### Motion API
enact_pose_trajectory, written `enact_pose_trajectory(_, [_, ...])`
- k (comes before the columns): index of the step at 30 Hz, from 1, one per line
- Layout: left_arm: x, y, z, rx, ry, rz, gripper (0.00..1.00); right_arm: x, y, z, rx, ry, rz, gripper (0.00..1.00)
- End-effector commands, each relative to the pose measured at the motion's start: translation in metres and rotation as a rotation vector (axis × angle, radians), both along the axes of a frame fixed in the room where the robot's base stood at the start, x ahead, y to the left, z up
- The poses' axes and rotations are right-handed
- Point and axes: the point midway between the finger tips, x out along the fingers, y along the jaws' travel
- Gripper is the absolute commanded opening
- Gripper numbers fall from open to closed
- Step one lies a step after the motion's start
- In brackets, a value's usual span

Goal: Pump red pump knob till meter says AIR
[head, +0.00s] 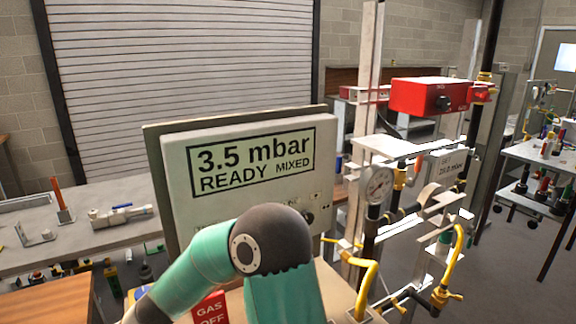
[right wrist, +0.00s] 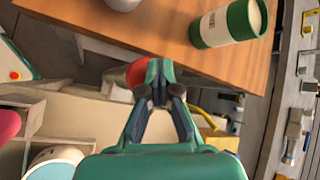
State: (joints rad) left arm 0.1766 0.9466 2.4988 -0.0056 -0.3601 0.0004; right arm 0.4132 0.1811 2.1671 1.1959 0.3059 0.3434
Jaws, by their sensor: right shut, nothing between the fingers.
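The meter (head: 248,165) is a pale upright box in the middle of the head view. Its screen reads "3.5 mbar", "READY" and "MIXED". My right gripper (right wrist: 162,68) is shut and empty in the right wrist view. A red rounded thing (right wrist: 117,80) shows just left of its fingertips, partly hidden by them; it may be the red pump knob, but I cannot tell for sure, nor whether the fingers touch it. In the head view a teal arm of mine covers the meter's lower front, and no gripper shows there. My left gripper is in neither view.
Yellow-handled pipes and a round gauge (head: 379,184) stand right of the meter. A red box (head: 431,96) sits above them. A red "GAS OFF" sign (head: 209,308) is low by my arm.

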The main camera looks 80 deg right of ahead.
Motion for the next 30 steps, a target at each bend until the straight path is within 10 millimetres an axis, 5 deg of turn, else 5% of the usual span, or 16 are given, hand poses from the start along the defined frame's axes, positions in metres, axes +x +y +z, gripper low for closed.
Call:
enact_pose_trajectory(14, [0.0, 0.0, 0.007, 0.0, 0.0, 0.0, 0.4, 0.0, 0.0, 0.007, 0.0, 0.002, -0.001, 0.0])
enact_pose_trajectory(30, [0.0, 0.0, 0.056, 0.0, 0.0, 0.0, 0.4, 0.0, 0.0, 0.06, 0.0, -0.001, -0.001, 0.0])
